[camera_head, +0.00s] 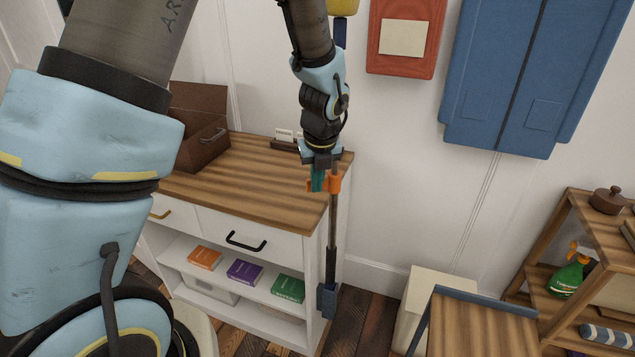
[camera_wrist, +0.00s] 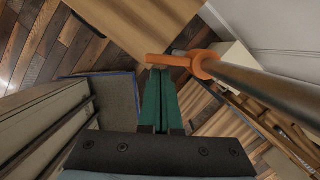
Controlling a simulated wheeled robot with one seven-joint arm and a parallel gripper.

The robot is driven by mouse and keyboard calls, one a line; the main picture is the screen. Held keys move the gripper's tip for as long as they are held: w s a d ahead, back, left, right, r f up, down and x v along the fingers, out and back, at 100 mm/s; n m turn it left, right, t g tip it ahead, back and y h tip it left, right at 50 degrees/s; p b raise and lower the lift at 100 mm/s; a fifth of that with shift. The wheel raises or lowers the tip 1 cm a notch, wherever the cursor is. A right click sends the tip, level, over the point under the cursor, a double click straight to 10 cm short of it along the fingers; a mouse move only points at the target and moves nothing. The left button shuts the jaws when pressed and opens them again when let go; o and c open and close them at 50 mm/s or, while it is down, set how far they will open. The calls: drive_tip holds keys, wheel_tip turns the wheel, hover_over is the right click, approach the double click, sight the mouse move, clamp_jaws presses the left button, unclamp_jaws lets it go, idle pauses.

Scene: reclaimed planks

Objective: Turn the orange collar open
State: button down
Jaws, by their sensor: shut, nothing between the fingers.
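The orange collar (camera_head: 334,183) sits around a dark upright pole (camera_head: 332,225) beside the right end of the cabinet. In the wrist view the collar (camera_wrist: 206,64) is a ring on the pole (camera_wrist: 265,84), with an orange tab (camera_wrist: 165,60) sticking out to the left. My gripper (camera_head: 318,186) points down just left of the collar. Its teal fingers are together with nothing between them. In the wrist view the fingertips (camera_wrist: 160,72) lie right by the tab; I cannot tell whether they touch it. My wrist hides the pole's upper part in the head view.
The wood-topped cabinet (camera_head: 255,182) stands left of the pole, with an open brown box (camera_head: 200,132) on it. A blue-grey block (camera_head: 327,298) is at the pole's foot. A wooden table (camera_head: 480,325) and shelf unit (camera_head: 600,235) stand at the right.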

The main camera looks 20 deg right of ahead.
drive_tip(key=shift+w+a+m+p, duration=0.15)
drive_tip(key=shift+w+m+p, duration=0.35)
drive_tip(key=shift+m+p, duration=0.5)
drive_tip(key=shift+w+h+p, duration=0.3)
drive_tip(key=shift+w+p, duration=0.05)
drive_tip(key=shift+p, duration=0.25)
drive_tip(key=shift+s, duration=0.1)
